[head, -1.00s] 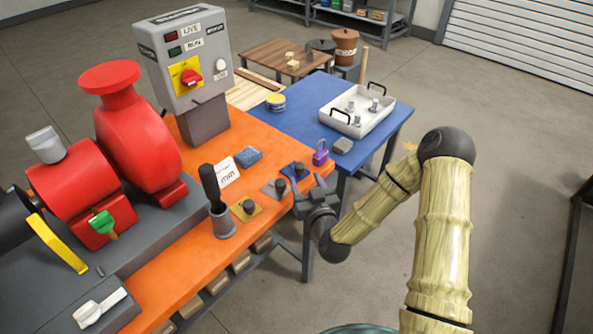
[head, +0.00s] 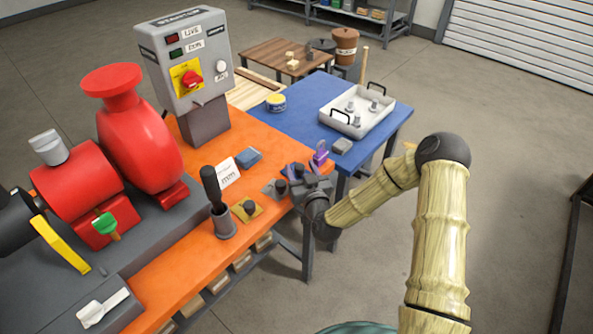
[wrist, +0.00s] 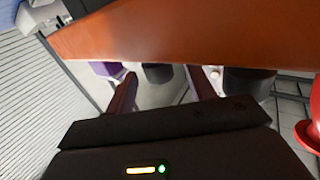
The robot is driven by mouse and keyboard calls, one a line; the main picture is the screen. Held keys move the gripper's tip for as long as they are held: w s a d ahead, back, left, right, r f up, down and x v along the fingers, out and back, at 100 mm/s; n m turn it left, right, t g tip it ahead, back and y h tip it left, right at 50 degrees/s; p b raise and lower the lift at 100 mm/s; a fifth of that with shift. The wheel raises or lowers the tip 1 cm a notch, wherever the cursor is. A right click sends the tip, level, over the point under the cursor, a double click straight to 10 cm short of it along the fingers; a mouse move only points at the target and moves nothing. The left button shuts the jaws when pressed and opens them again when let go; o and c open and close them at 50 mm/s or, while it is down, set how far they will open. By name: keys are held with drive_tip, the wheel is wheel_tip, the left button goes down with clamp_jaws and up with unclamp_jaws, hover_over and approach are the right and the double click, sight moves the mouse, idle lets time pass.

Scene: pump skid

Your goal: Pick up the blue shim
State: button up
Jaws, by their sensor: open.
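The blue shim is mostly hidden behind my gripper (head: 304,173) in the head view, near the right edge of the orange bench. Its dark knob (head: 298,169) shows between the fingers. My gripper is open, with one finger on each side of that knob. In the wrist view, a dark knob (wrist: 157,74) stands between the two open fingertips (wrist: 161,79). The blue plate itself cannot be made out there, and I cannot tell whether the fingers touch the knob.
A purple padlock (head: 320,154) stands close by on the right. A grey shim (head: 273,187) and a yellow shim (head: 247,209) with dark knobs lie to the left. A dark holder (head: 222,222) stands nearer. A blue table (head: 300,100) with a white tray (head: 337,122) lies beyond.

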sight(301, 170)
idle(0.3)
drive_tip(key=c, duration=1.1)
drive_tip(key=shift+c, duration=0.2)
wheel_tip(301, 170, up, 10)
